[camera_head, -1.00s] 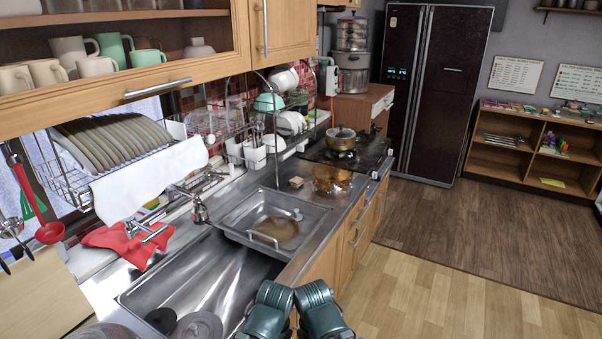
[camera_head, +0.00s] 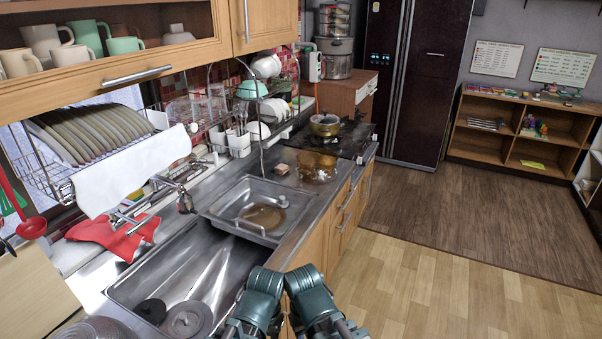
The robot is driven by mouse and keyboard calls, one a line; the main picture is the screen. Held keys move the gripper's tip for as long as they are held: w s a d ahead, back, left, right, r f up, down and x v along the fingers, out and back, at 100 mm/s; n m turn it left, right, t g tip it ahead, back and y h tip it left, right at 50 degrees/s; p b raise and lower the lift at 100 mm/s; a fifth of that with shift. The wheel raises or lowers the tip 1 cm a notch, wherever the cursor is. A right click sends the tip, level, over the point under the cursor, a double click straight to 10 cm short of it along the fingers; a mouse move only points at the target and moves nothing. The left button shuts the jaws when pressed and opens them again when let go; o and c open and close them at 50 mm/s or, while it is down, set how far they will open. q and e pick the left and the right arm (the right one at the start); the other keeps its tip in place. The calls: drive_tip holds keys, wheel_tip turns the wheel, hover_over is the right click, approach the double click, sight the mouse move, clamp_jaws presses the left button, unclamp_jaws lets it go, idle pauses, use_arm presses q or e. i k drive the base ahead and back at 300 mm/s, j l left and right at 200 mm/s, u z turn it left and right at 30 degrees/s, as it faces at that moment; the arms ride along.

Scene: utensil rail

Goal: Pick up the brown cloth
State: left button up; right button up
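A flat brown patch (camera_head: 264,216) lies in the raised steel tray basin (camera_head: 218,212) over the far part of the sink, its surface smooth; I cannot tell for sure that it is the brown cloth. No other brown cloth shows. Two teal links of my arms rise side by side at the bottom edge, in front of the counter, well short of the basin. My grippers are not visible.
A red cloth (camera_head: 113,236) lies by the faucet (camera_head: 180,190). A white cloth (camera_head: 130,172) hangs from the plate rack. An amber glass bowl (camera_head: 316,168) stands between basin and stove (camera_head: 338,139). The wooden floor (camera_head: 440,285) at right is clear.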

sight(281, 168)
drive_tip(key=i+l, duration=0.35)
drive_tip(key=i+l+u, duration=0.1)
drive_tip(key=i+l, duration=0.2)
drive_tip(key=l, duration=0.15)
drive_tip(key=i+l, duration=0.35)
drive_tip(key=i+l+u, duration=0.1)
drive_tip(key=i+l, duration=0.2)
drive_tip(key=l, duration=0.25)
drive_tip(key=i+l+u, duration=0.1)
drive_tip(key=i+l, duration=0.2)
drive_tip(key=l, duration=0.15)
drive_tip(key=i+l, duration=0.3)
drive_tip(key=l, duration=0.15)
